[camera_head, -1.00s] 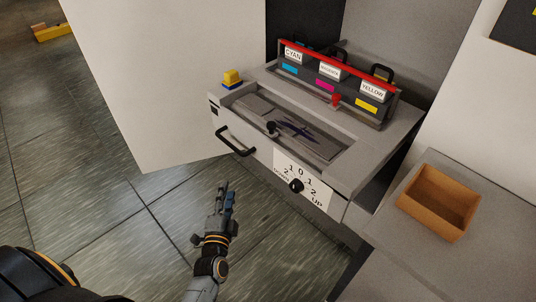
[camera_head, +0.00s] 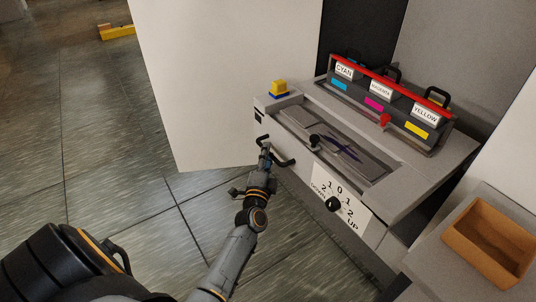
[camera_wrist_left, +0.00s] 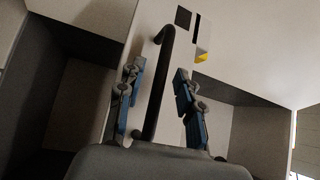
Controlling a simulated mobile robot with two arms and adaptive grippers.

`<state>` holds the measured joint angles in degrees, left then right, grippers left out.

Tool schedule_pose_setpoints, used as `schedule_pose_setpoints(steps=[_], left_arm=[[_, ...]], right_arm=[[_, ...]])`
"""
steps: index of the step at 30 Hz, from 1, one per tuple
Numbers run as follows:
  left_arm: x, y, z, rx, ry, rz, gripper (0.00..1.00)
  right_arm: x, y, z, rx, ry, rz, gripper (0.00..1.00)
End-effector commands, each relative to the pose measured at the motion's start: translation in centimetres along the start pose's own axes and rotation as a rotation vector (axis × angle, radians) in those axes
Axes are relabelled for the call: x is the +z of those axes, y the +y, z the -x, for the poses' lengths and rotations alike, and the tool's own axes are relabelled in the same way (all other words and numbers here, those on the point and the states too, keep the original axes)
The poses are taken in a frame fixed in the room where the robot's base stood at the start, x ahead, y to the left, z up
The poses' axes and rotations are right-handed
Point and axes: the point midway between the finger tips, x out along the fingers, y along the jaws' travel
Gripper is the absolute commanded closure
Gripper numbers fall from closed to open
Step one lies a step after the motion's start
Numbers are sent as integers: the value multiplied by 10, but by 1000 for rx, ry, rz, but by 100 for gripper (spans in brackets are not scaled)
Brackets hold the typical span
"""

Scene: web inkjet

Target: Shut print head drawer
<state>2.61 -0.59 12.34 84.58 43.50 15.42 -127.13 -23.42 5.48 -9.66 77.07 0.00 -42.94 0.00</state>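The grey print head drawer (camera_head: 290,143) stands pulled out from the machine, with a dark printed plate and a small black knob (camera_head: 315,140) in it. Its black bar handle (camera_head: 283,161) is on the front, left of a white dial label (camera_head: 350,207) with a black knob. My left gripper (camera_head: 265,152) is at the handle and partly covers it. In the left wrist view, its blue fingers (camera_wrist_left: 159,75) are spread on either side of the handle (camera_wrist_left: 155,95), with gaps visible. My right gripper is out of view.
A rack of cyan, magenta and yellow cartridges (camera_head: 385,100) sits above the drawer. A yellow and blue block (camera_head: 279,89) is at the drawer's left corner. A white panel (camera_head: 200,80) stands left. A wooden tray (camera_head: 490,240) is at right. Floor is clear in front.

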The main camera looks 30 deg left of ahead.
Motion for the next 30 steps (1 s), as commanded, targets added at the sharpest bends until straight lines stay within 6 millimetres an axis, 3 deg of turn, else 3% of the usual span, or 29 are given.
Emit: schedule_pose_setpoints(steps=[4, 13, 18, 30], left_arm=[[0, 0, -10, 0, 0, -1, 64], [0, 0, -12, 1, 0, -1, 64], [0, 0, -12, 1, 0, 0, 99], [-1, 0, -14, 0, 0, 0, 100]], right_arm=[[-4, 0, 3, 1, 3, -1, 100], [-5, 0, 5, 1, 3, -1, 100], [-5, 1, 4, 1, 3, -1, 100], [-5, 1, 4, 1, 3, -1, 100]])
